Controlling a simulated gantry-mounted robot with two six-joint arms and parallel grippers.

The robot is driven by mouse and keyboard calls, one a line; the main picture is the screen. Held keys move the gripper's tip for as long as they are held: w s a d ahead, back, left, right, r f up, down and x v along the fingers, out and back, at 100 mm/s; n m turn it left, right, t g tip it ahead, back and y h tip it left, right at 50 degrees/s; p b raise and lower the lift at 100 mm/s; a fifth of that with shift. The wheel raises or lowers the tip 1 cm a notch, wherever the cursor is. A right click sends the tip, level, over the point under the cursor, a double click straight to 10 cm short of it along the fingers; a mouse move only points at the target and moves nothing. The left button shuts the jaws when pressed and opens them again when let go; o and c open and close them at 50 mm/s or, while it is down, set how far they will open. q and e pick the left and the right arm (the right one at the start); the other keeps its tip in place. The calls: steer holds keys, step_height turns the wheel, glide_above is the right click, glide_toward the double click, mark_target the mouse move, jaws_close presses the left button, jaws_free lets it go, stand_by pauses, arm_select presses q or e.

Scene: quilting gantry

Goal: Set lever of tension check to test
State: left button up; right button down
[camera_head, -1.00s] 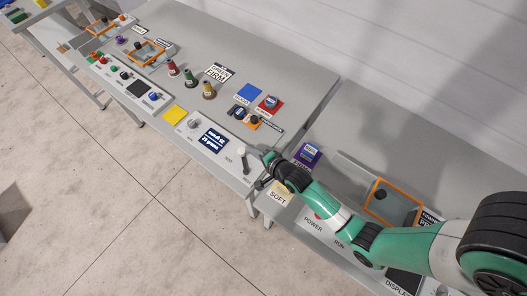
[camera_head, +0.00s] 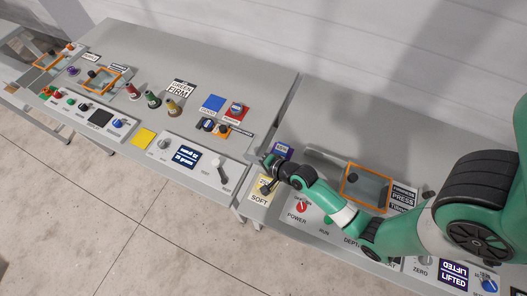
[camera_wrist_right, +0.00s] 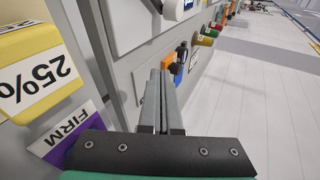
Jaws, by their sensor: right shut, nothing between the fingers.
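The tension check panel (camera_head: 203,173) is a pale box near the table's front edge, with a dark blue display (camera_head: 187,156). Its lever (camera_head: 222,172) has a pale handle and stands at the panel's right end. A pale rounded part, probably the lever (camera_wrist_right: 174,8), is cut by the top edge of the right wrist view. My right gripper (camera_head: 264,161) is to the right of the lever, apart from it. Its fingers (camera_wrist_right: 160,76) are shut and empty in the right wrist view. The test marking is too small to read. My left gripper is not in view.
Blue and red squares (camera_head: 213,103) lie behind the panel. A clear orange-framed box (camera_head: 367,186) stands to the right. The grey table's back is bare.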

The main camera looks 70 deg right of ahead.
steer(key=s, duration=0.1)
steer(key=s+d+r, duration=0.1)
steer(key=s+r, duration=0.1)
steer(key=s, duration=0.1)
steer(key=shift+d+r, duration=0.25)
steer(key=shift+d, duration=0.05)
